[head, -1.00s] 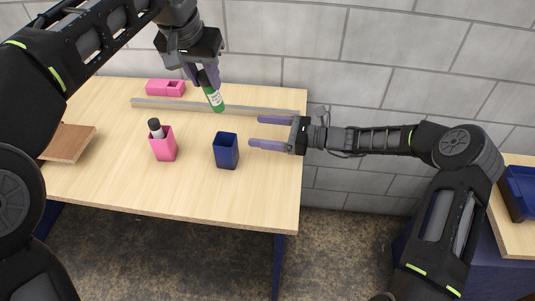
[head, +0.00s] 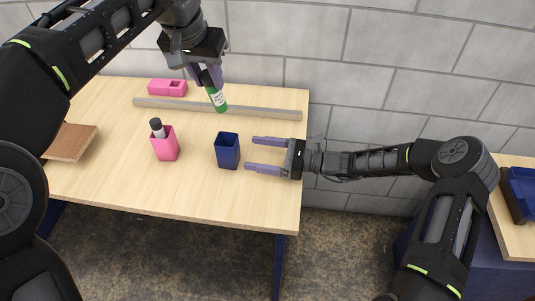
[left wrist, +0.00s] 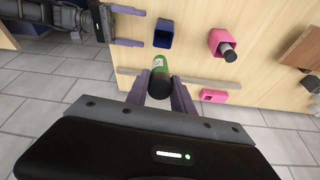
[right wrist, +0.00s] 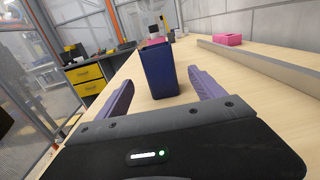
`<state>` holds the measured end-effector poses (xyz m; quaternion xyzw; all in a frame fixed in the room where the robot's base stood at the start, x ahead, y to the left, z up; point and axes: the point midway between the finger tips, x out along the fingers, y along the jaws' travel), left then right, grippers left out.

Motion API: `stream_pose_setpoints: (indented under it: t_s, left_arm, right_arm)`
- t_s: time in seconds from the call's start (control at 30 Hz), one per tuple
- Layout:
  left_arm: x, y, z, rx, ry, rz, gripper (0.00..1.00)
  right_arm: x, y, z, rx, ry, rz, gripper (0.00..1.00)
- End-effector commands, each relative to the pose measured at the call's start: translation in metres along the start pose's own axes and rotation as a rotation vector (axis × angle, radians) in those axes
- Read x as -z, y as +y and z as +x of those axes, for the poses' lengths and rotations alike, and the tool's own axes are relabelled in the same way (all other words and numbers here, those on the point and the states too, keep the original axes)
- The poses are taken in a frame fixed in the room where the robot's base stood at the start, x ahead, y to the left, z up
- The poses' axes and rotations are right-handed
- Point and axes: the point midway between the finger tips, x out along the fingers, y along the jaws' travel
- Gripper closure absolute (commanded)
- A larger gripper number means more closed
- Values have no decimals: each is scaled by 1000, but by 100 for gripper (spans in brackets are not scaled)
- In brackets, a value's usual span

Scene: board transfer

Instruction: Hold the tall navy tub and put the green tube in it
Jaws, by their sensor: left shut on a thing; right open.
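The tall navy tub (head: 228,153) stands upright on the table, right of the pink tub. It also shows in the left wrist view (left wrist: 163,36) and, between the fingers, in the right wrist view (right wrist: 159,72). The green tube (head: 219,101) with a white label and black cap hangs tilted, cap up, in my left gripper (head: 206,76), above the table behind the navy tub. In the left wrist view the tube (left wrist: 159,75) sits between the fingers. My right gripper (head: 250,154) is open and empty just right of the navy tub, with its fingers pointing at it.
A pink tub (head: 165,147) holding a grey tube with a black cap (head: 157,128) stands left of the navy tub. A long grey bar (head: 250,112) and a pink block (head: 167,87) lie farther back. A brown board (head: 69,141) is at the left. The table front is clear.

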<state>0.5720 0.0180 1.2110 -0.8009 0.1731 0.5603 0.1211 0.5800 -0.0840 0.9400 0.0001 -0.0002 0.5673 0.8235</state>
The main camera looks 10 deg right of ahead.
Motion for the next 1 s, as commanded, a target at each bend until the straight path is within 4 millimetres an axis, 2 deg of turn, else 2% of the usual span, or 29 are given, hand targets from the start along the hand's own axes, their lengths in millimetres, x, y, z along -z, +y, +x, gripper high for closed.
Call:
stream_pose_setpoints:
  t_s: [0.3, 0.5, 0.87, 1.0]
  left_arm:
    - [0, 0, 0, 0, 1, 0, 100]
    - [0, 0, 0, 0, 1, 0, 100]
    - [0, 0, 0, 0, 1, 0, 100]
    - [0, 0, 0, 0, 1, 0, 100]
  right_arm:
    - [0, 1, 60, -3, -1, 1, 22]
    - [0, 0, 84, -2, 0, 0, 22]
    - [0, 0, 90, 0, 0, 0, 22]
    - [0, 0, 90, 0, 0, 0, 31]
